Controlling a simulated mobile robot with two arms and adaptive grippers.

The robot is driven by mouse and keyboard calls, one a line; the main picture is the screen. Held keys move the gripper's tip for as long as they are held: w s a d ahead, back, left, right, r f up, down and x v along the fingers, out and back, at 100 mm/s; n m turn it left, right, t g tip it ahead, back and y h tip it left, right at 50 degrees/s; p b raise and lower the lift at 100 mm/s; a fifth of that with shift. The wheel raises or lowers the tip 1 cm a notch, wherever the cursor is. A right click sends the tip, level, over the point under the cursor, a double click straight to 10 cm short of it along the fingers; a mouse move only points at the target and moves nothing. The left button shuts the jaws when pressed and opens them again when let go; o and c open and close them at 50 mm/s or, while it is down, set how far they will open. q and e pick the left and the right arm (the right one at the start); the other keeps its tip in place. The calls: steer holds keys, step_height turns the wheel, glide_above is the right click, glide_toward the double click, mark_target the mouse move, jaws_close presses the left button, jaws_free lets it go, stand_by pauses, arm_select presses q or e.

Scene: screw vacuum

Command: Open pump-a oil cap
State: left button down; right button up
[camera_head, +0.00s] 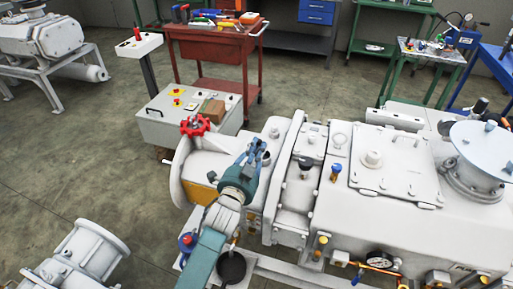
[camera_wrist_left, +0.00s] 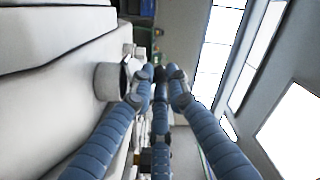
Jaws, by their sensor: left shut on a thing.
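The large pale pump (camera_head: 290,195) fills the middle and right of the head view. My left gripper (camera_head: 258,150) is above its left part, beside a short round neck with a dark open mouth (camera_head: 266,157). In the left wrist view this pale neck (camera_wrist_left: 107,81) is left of the fingers, apart from them. The blue fingers (camera_wrist_left: 159,78) close together on a small dark piece (camera_wrist_left: 158,73), which looks like the oil cap, though the fingers hide most of it. My right gripper is not in view.
A red handwheel (camera_head: 195,125) stands left of the gripper. A black-topped fitting (camera_head: 306,164) and a blue-topped fitting (camera_head: 336,169) rise from the pump to the right. A grey control box (camera_head: 165,125) and a red tool cart (camera_head: 215,50) stand behind. The floor at left is partly clear.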

arm_select(q)
steer(key=shift+r, duration=0.1)
steer(key=n, duration=0.1)
steer(key=a+n+p, duration=0.1)
steer(key=n, duration=0.1)
steer(key=shift+w+a+r, duration=0.2)
steer(key=shift+w, duration=0.05)
steer(key=n, duration=0.1)
steer(key=a+n+p, duration=0.1)
steer(key=n, duration=0.1)
steer(key=shift+w, duration=0.15)
steer(key=n, duration=0.1)
steer(key=a+n, duration=0.1)
steer(key=shift+w+f+n, duration=0.2)
steer(key=shift+n, duration=0.2)
steer(key=shift+w+a+f+n, duration=0.1)
steer(key=shift+a+f+n, duration=0.15)
steer(key=shift+n, duration=0.55)
steer(key=shift+w+a+f+n, duration=0.1)
steer(key=shift+a+n, duration=0.25)
steer(key=shift+n, duration=0.45)
